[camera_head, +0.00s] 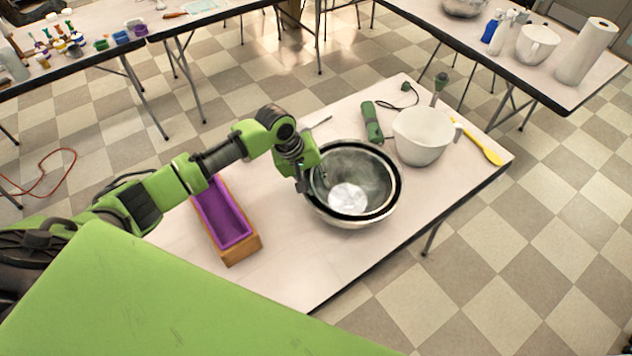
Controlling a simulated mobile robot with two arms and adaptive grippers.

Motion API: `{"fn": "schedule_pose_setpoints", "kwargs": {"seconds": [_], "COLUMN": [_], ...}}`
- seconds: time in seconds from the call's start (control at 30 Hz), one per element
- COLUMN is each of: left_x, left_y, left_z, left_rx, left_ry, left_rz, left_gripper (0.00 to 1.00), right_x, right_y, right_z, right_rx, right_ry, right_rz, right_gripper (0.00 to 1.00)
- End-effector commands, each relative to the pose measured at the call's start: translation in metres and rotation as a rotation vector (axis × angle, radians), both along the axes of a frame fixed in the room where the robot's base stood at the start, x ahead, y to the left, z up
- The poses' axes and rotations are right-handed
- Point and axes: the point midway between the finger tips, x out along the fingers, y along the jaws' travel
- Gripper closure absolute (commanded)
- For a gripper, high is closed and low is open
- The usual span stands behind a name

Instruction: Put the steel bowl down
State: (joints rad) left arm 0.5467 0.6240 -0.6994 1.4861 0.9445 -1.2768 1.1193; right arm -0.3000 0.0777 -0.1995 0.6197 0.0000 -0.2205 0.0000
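The steel bowl (368,172) is round and shiny with a dark rim, on the right half of the near table. Two rims show, one inside the other, so it looks nested in a second bowl (352,222); I cannot tell whether it rests fully in it. My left gripper (304,186) points down at the left edge of the bowls, with its fingers at the rim. The fingers are small and dark, and I cannot tell whether they are closed on the rim. My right gripper is not in view.
On the near table (290,278), a wooden mold with a purple liner (223,212) stands left of the bowls. A green hand blender (372,122), white pitcher (422,136) and yellow spatula (480,143) lie behind and right. The table's front corner is clear.

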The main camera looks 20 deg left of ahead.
Motion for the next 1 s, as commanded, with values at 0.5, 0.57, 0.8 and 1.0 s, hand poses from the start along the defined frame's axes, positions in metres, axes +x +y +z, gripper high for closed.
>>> {"fn": "schedule_pose_setpoints", "kwargs": {"seconds": [0.5,0.57,0.8,1.0], "left_x": [-0.008,-0.011,-0.02,-0.024], "left_y": [0.013,0.016,0.028,0.032], "left_z": [0.055,0.068,0.11,0.124], "left_rx": [-0.001,0.001,-0.002,-0.001], "left_ry": [-0.006,-0.006,-0.003,0.001], "left_rz": [-0.001,-0.001,0.0,0.0], "left_gripper": [0.78,0.78,0.78,0.78], "right_x": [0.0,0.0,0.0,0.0], "right_y": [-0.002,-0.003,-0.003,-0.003], "right_z": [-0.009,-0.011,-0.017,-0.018], "right_rx": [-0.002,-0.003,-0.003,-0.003], "right_ry": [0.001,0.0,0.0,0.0], "right_rz": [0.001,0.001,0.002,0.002], "right_gripper": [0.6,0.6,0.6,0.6]}}
